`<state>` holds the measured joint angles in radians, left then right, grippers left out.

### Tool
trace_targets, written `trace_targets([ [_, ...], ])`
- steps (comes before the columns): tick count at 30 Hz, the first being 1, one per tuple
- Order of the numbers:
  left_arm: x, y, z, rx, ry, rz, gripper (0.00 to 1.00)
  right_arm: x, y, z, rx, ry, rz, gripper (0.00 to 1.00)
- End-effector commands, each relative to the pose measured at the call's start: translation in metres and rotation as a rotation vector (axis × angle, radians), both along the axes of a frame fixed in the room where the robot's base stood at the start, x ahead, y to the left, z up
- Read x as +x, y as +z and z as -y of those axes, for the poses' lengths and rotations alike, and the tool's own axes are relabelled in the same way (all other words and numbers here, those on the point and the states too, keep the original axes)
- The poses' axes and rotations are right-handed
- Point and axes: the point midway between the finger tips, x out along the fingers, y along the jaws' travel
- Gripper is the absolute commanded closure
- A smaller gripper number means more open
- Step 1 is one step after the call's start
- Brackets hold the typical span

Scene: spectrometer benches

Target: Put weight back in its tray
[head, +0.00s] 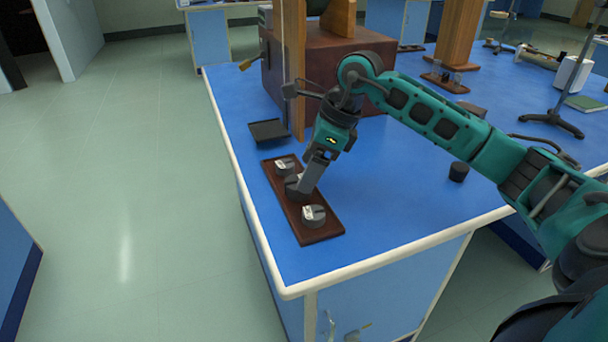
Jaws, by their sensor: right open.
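A brown wooden tray (320,235) lies near the left front corner of the blue bench. A dark weight with a light top (313,216) sits at its near end, and a similar weight (285,165) sits at its far end. Between them a dark weight (293,189) is at the middle of the tray, partly hidden by my right gripper. My right gripper (302,190) is open, pointing down at this middle weight; I cannot tell whether the fingers touch it. My left gripper is out of view.
A black cylinder (458,171) stands alone on the blue bench (400,205) to the right. Behind the tray are a small dark pan (268,131), a wooden post (295,70) and a large brown box (325,55). The bench's front right area is mostly clear.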

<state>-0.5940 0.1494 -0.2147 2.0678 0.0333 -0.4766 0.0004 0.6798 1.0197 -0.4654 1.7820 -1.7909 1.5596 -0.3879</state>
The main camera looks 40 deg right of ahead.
Motion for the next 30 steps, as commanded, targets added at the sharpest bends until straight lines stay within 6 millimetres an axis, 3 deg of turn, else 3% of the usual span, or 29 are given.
trace_targets([
  [1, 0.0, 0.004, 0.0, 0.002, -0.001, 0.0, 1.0, -0.002, 0.014, 0.005, -0.002, -0.002, 0.004, 0.18],
  [6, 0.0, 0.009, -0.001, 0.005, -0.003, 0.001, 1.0, -0.011, 0.047, 0.014, -0.001, -0.002, 0.002, 0.18],
  [12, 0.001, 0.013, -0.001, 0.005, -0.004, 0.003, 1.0, -0.018, 0.071, 0.022, 0.0, -0.002, 0.002, 0.18],
  [30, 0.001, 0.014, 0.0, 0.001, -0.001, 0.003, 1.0, -0.02, 0.076, 0.024, 0.001, -0.001, 0.0, 0.18],
])
